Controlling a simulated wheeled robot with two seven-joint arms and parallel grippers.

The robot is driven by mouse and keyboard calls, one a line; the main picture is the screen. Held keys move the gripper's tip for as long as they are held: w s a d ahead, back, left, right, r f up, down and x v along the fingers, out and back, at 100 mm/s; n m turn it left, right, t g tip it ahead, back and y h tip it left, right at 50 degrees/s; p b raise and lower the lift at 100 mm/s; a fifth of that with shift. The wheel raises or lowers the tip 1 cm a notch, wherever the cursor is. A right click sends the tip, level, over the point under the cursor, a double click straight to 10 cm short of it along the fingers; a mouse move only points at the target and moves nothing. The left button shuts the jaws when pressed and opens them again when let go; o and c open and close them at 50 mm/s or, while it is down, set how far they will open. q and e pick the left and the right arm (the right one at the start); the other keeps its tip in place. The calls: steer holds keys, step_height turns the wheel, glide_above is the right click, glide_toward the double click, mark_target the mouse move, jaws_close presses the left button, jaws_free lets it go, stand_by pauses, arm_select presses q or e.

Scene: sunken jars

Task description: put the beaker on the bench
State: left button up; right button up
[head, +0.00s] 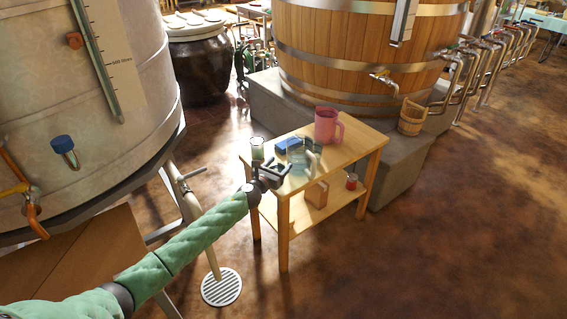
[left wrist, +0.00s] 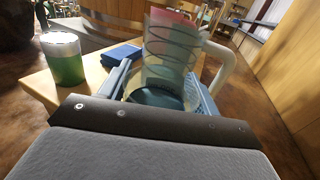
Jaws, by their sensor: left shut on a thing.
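The beaker (head: 297,161) is clear, with dark rings and a pale handle; it also shows upright or nearly so in the left wrist view (left wrist: 168,65). My left gripper (head: 277,171) is shut on it, with a light blue finger on each side of the beaker in the left wrist view (left wrist: 163,90). The beaker is over the near part of the small wooden bench (head: 352,149). I cannot tell whether its base touches the top. My right gripper is not in view.
On the bench are a glass of green liquid (head: 257,150) at left, a blue block (head: 289,144) behind the beaker and a pink jug (head: 327,125) at the back. A lower shelf holds a small wooden box (head: 316,194). A wooden bucket (head: 412,117) stands to the right.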

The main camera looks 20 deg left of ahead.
mark_target(280, 167)
arm_select(q)
steer(key=shift+x, duration=1.65)
steer(key=shift+w+d, duration=0.1)
steer(key=shift+w, duration=0.15)
steer(key=shift+s+f, duration=0.1)
steer(key=shift+f, duration=0.6)
steer(key=shift+f, duration=0.1)
steer(key=o, duration=1.1)
